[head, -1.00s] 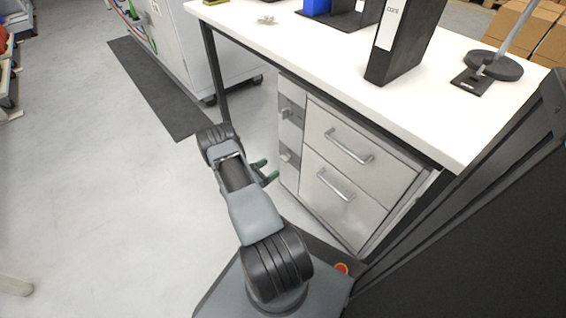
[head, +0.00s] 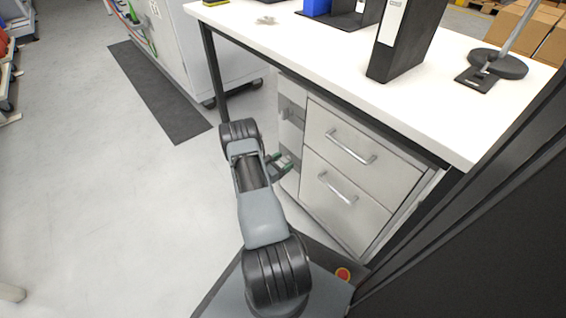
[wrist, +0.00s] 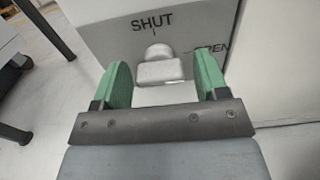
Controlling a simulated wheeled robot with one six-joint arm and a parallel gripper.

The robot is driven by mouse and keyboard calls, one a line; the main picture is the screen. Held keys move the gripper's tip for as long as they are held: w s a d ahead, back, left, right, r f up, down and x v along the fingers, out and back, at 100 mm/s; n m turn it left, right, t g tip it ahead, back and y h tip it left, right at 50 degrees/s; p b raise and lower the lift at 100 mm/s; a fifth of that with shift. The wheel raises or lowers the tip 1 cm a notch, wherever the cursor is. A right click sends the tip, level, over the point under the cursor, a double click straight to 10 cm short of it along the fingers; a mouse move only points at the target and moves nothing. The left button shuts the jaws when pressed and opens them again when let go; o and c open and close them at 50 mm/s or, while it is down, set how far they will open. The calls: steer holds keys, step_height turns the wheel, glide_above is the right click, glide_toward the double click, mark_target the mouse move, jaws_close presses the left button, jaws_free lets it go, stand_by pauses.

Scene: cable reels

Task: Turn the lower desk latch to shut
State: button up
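The lower desk latch (wrist: 160,68) is a pale grey knob on a grey plate (wrist: 115,55) in the wrist view. The word SHUT with a short mark is above it, and OPEN is to its right, partly hidden by a finger. I cannot tell clearly which word the latch points to. My gripper (wrist: 164,88) is open, with one green finger left of the latch and one right of it; contact is not visible. In the head view my gripper (head: 282,165) is at the drawer cabinet's left strip and covers the lower latch. The upper latch (head: 289,114) shows above it.
The drawer cabinet (head: 345,185) with two bar handles stands under the white desk (head: 290,45). A desk leg (head: 213,75) is left of the cabinet. A black binder (head: 405,45) and a lamp base (head: 497,64) are on top.

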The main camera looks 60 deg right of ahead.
steer(key=c, duration=0.8)
steer(key=n, duration=0.4)
steer(key=shift+p, duration=0.35)
steer(key=n, duration=0.4)
steer(key=shift+n+p, duration=0.3)
steer(key=shift+n, duration=0.1)
steer(key=n, duration=0.4)
steer(key=shift+n, duration=0.3)
steer(key=shift+n+p, duration=0.45)
steer(key=shift+n, duration=1.75)
steer(key=shift+a, duration=0.1)
steer(key=shift+f, duration=0.1)
